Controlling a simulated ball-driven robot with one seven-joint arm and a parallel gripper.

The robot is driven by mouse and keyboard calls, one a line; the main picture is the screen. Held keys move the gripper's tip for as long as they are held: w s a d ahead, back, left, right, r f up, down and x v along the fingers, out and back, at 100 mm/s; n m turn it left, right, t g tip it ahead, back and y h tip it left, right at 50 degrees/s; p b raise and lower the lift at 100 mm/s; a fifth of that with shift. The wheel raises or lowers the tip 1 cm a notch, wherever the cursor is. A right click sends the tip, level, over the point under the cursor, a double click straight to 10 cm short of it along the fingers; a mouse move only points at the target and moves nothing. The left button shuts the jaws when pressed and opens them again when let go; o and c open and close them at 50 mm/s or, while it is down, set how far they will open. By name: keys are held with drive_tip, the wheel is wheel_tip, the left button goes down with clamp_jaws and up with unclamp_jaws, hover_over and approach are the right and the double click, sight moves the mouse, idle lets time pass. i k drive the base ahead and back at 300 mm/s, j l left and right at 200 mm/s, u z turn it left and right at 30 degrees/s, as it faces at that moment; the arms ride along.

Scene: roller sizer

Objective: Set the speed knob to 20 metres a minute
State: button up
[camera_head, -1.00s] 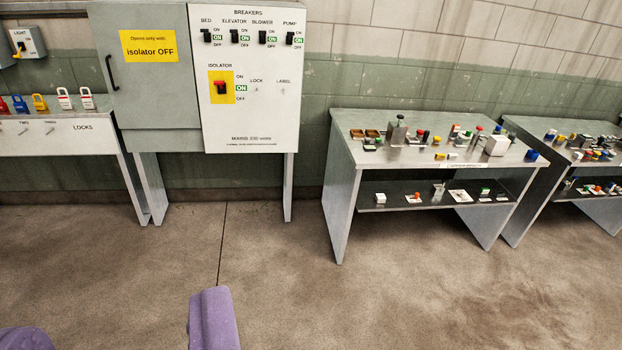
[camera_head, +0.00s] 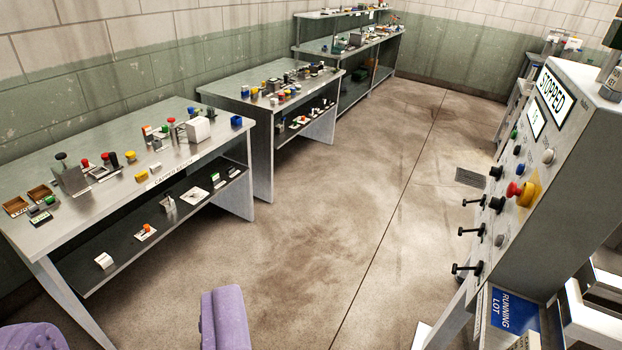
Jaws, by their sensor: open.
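A grey control console (camera_head: 560,170) stands at the right of the view, seen at a steep angle. Its face carries a STOPPED display (camera_head: 555,96), a smaller display below it, a red and yellow emergency stop (camera_head: 522,192), black knobs (camera_head: 496,204) and several black levers (camera_head: 468,268). Which knob sets the speed cannot be read from here. My gripper (camera_head: 130,335) shows as two purple fingers at the bottom edge, wide apart with nothing between them. It is well away from the console.
A bench (camera_head: 100,203) with small parts stands at the left, with another bench (camera_head: 258,108) and shelving (camera_head: 350,85) behind it. A blue RUNNING LOT sign (camera_head: 514,312) is below the console. The concrete floor (camera_head: 330,230) between is clear, with a drain grate (camera_head: 470,178).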

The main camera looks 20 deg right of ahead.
sight(496, 203)
drive_tip(key=i+z, duration=0.25)
drive_tip(key=z, duration=0.15)
drive_tip(key=i+j+z, duration=0.15)
drive_tip(key=z, duration=0.25)
drive_tip(key=i+j+z, duration=0.25)
drive_tip(key=z, duration=0.2)
drive_tip(key=i+j+z, duration=0.4)
drive_tip(key=j+z, duration=0.2)
drive_tip(key=z, duration=0.2)
drive_tip(key=i+j, duration=0.1)
drive_tip(key=i, duration=0.3)
drive_tip(key=i+j, duration=0.15)
drive_tip(key=i, duration=0.25)
drive_tip(key=i+j+z, duration=0.1)
drive_tip(key=i, duration=0.3)
